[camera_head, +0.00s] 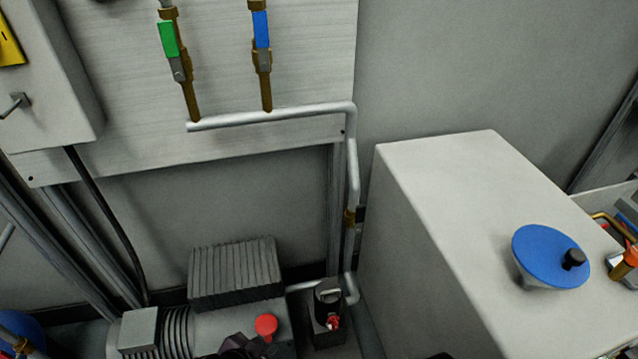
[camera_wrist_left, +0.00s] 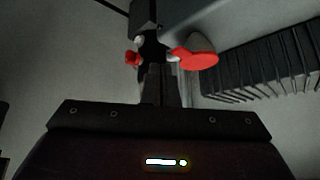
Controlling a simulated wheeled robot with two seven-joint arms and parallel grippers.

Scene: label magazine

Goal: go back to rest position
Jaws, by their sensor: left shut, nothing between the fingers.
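My left gripper (camera_head: 240,346) shows only in part, as dark pieces at the bottom edge of the head view, close beside a red mushroom-shaped button (camera_head: 266,325) on the grey motor-like machine. In the left wrist view my left gripper (camera_wrist_left: 160,85) has its dark fingers together with nothing between them. The red button (camera_wrist_left: 200,58) shows there just beyond and to the right of the fingertips; I cannot tell whether they touch. My right gripper cannot be made out in these views.
A ribbed grey machine (camera_head: 235,272) stands below a wall panel with green-handled (camera_head: 168,39) and blue-handled (camera_head: 261,30) valves. A black box (camera_head: 326,312) with a small red part stands beside it. A large pale cabinet (camera_head: 450,210) at right carries a blue handwheel (camera_head: 549,255).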

